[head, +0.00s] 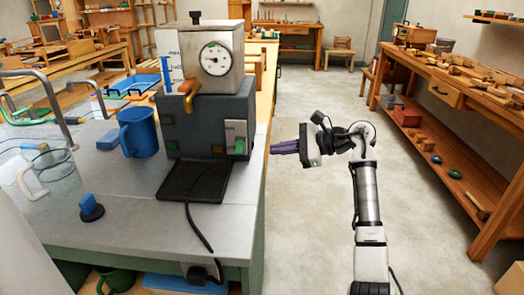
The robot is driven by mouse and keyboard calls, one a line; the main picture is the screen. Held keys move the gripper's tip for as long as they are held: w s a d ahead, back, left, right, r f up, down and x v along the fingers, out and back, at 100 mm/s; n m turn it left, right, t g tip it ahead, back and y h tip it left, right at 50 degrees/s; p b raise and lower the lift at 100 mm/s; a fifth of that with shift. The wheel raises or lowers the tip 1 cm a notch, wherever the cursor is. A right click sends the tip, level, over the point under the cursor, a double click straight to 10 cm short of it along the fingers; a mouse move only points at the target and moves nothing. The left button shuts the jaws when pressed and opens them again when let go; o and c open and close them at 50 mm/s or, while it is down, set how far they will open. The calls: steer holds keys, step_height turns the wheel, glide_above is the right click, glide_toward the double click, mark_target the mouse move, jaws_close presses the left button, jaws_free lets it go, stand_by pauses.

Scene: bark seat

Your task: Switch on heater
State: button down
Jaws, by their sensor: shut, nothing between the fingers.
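The heater (208,115) stands on the grey counter, a dark grey box with a metal tank, a round gauge (215,59) and a brass spout (188,92). On its front right is a white switch plate (236,130) with a green switch (239,146); its setting is too small to tell. My gripper (273,148) is shut and empty. It is over the floor side, just right of the heater, with its purple fingers pointing left at about the switch's height in the picture. A gap shows between the fingertips and the switch plate.
A black drip tray (195,181) lies before the heater, with a black cord running to a socket (200,271) on the counter's front. A blue mug (139,132), glass jug (50,170) and blue-topped knob (91,207) are left. A wooden workbench (460,90) stands right; floor between is clear.

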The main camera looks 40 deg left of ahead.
mark_target(239, 151)
steer(key=p+x, duration=0.2)
steer(key=x, duration=0.7)
steer(key=shift+s+a, duration=0.1)
steer(key=shift+s+r+m, duration=0.1)
steer(key=shift+r+m, duration=0.05)
steer(key=shift+m, duration=0.35)
steer(key=shift+s+d+r+m+g+h, duration=0.25)
steer(key=shift+r+m+g+h, duration=0.25)
steer(key=shift+m, duration=0.4)
steer(key=m, duration=0.1)
steer(key=r+m+g+p, duration=0.1)
steer(key=shift+s+d+m+g+h, duration=0.1)
steer(key=shift+m+g+h, duration=0.2)
steer(key=shift+h, duration=0.1)
steer(key=shift+s, duration=0.1)
steer(key=shift+r, duration=0.1)
